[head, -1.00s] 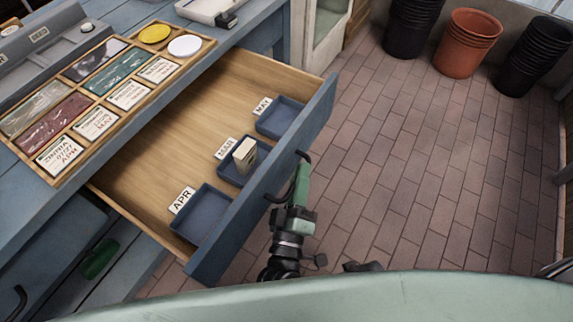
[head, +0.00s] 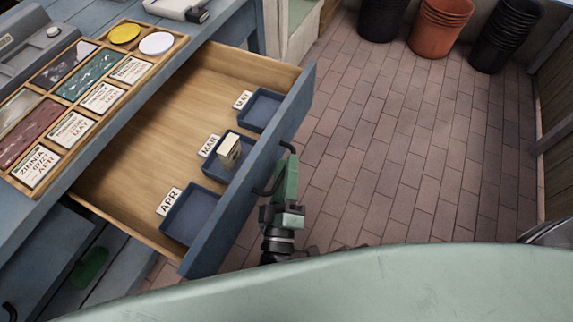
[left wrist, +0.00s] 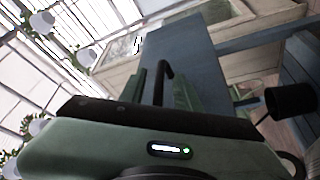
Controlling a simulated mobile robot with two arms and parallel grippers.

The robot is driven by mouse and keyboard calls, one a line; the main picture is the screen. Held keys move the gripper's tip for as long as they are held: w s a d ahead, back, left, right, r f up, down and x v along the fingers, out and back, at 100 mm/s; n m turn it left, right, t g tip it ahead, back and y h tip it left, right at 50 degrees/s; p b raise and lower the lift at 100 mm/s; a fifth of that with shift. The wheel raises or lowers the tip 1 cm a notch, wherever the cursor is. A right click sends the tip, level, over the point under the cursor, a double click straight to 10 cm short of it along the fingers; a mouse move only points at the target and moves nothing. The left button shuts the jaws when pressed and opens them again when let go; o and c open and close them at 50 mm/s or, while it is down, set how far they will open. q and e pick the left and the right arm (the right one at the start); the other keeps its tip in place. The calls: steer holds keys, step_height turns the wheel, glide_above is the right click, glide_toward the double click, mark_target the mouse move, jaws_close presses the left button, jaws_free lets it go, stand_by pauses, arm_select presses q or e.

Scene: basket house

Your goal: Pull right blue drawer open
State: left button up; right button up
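The blue drawer (head: 225,215) stands pulled well out of the blue bench in the head view. Its wooden floor and several small compartments are exposed. A dark curved handle (head: 262,190) is on its front face. My left gripper (head: 290,168) is at this handle, on the outer side of the drawer front. In the left wrist view, my left gripper's two green fingers (left wrist: 163,90) stand apart with the dark handle (left wrist: 164,68) between them, and a gap shows beside it. My right gripper is not in view.
Small blue trays (head: 190,215) labelled by month sit in the drawer; one holds a pale packet (head: 229,150). A wooden seed tray (head: 20,195) lies on the bench top. Stacked pots (head: 440,25) stand at the back. The brick floor (head: 420,150) to the right is clear.

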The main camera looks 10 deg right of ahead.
arm_select(q)
steer(key=v, duration=0.7)
steer(key=shift+f, duration=0.1)
